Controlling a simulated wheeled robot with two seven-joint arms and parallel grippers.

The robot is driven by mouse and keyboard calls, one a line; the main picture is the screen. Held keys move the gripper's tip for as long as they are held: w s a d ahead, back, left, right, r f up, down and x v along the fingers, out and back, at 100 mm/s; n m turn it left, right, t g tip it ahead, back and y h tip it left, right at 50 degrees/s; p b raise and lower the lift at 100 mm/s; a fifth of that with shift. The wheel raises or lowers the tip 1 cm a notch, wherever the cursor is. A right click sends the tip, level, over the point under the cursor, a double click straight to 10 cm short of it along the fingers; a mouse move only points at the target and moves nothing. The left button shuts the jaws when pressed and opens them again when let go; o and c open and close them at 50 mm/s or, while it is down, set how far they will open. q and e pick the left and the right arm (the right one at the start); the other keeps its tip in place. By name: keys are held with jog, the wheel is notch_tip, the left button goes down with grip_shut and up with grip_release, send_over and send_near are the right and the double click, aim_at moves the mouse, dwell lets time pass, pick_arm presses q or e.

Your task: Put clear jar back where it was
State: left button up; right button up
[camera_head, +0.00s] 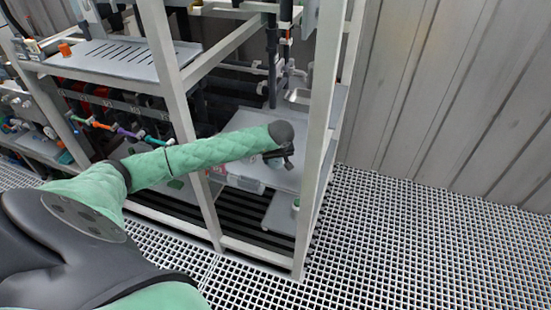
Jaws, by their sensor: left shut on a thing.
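My left arm reaches in from the left between the rack's front posts. My left gripper (286,160) is small and dark at its end, over the grey shelf plate (262,124). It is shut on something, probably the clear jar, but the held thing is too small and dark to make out. A clear container with a reddish end (245,183) shows below and left of the gripper, on the lower level; I cannot tell whether it is a jar. My right gripper is not in view.
A pale metal post (318,130) stands just right of my left gripper, and another post (178,100) stands left of it. Dark pipes and valves (273,60) rise behind. A lower plate (280,212) is below. Open grating floor (420,235) lies right.

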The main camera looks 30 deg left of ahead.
pick_arm(q)
jog(key=shift+f, duration=0.55)
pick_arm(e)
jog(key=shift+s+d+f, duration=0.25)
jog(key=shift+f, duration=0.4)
pick_arm(q)
jog(key=shift+f, duration=0.1)
jog(key=o, duration=1.1)
jog(key=shift+o, duration=0.3)
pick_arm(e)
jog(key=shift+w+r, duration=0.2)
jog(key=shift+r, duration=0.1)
